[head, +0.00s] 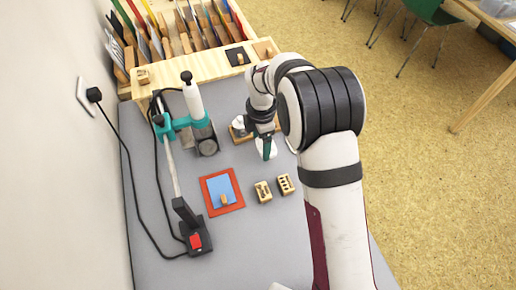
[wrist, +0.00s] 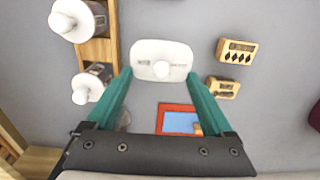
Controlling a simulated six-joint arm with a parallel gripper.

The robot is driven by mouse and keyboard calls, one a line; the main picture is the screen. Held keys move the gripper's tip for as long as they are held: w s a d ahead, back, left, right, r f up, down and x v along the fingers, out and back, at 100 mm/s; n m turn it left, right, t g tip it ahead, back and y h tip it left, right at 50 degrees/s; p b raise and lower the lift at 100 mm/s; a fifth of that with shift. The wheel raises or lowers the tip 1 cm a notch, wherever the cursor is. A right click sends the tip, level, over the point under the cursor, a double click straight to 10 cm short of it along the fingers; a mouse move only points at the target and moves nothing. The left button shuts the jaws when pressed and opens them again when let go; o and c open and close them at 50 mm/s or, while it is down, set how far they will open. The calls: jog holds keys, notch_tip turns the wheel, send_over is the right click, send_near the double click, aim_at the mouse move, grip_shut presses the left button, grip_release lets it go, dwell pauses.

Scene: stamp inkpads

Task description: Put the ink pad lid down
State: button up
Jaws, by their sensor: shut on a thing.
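My gripper (head: 266,146) has teal fingers, which also show in the wrist view (wrist: 160,75). It is shut on the white ink pad lid (wrist: 150,50), a rounded plate with a round knob, with one fingertip at each side. In the head view a small part of the lid (head: 267,155) shows below the fingers, over the grey tabletop. I cannot tell whether it touches the table. A wooden holder (wrist: 95,52) left of the gripper in the wrist view carries white round-topped pieces (wrist: 62,20), (wrist: 92,82).
Two small wooden stamps (head: 263,191), (head: 285,184) lie near a red-framed blue panel (head: 207,190) with a wooden piece on it. A wooden tool rack (head: 220,67) is behind.

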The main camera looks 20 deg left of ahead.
aim_at(257, 156)
jog(key=f, duration=0.2)
jog(key=a+f, duration=0.1)
jog(key=f, duration=0.1)
jog(key=shift+a+f, duration=0.1)
jog(key=shift+f, duration=0.3)
jog(key=shift+f, duration=0.15)
jog(key=o, duration=1)
jog(key=shift+o, duration=0.2)
notch_tip(257, 156, up, 12)
jog(key=s+d+r+m, duration=0.3)
jog(key=d+r+m, duration=0.55)
jog(key=d, duration=0.25)
jog(key=s+d+r+m+y, duration=0.1)
jog(key=s+d+r+m, duration=0.2)
jog(key=s+d+m, duration=0.95)
jog(key=s+d+f+m, duration=0.2)
jog(key=s+m, duration=0.6)
jog(key=m, duration=0.3)
jog(key=shift+d+m+y, duration=0.25)
jog(key=shift+m+y, duration=0.05)
jog(key=shift+y, duration=0.1)
jog(key=shift+s, duration=0.1)
